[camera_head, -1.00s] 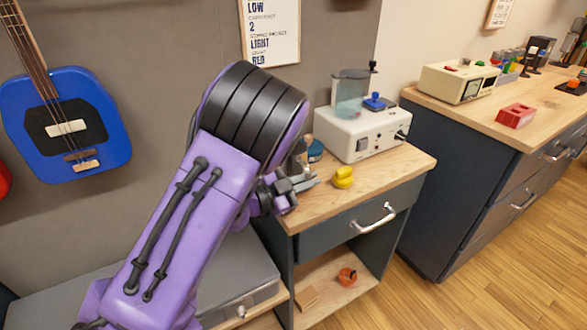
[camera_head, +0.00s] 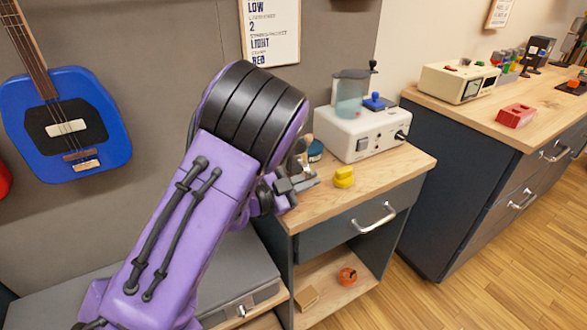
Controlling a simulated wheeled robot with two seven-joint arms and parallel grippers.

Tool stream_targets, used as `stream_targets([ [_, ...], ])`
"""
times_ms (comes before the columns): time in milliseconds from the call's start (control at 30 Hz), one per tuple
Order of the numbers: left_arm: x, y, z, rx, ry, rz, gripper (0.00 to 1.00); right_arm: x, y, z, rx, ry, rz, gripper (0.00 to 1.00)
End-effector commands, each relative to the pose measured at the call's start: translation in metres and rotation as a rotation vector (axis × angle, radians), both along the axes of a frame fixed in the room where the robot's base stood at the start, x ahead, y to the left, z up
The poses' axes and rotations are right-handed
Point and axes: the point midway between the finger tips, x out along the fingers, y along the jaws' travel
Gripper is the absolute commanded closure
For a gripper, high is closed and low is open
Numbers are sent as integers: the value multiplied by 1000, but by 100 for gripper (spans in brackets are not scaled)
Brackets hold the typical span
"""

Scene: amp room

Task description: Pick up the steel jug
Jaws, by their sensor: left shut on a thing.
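My left arm comes in from the lower left, and its left gripper (camera_head: 298,184) is at the left end of the small wooden-topped cabinet. The gripper is shut on a grey metallic thing, which seems to be the steel jug (camera_head: 298,164). Only a narrow part of it shows beside my purple and black wrist; the rest is hidden. I cannot tell whether it is touching the cabinet top. My right gripper is not in view.
A yellow object (camera_head: 343,177) lies just right of the gripper. A white device (camera_head: 352,137) with a clear blue vessel stands behind it, near a small blue container (camera_head: 315,151). The front right of the wooden top (camera_head: 395,170) is clear. A blue guitar (camera_head: 65,125) hangs at left.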

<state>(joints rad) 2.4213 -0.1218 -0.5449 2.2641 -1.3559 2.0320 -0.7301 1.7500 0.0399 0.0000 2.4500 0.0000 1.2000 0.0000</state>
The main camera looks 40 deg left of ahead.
Motion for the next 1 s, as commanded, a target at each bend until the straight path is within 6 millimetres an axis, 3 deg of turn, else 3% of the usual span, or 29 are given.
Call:
stream_targets([
  [633,0,0,5,1,-3,1,100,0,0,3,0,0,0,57],
  [1000,-1,-5,44,-1,-2,-2,100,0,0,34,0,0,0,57],
])
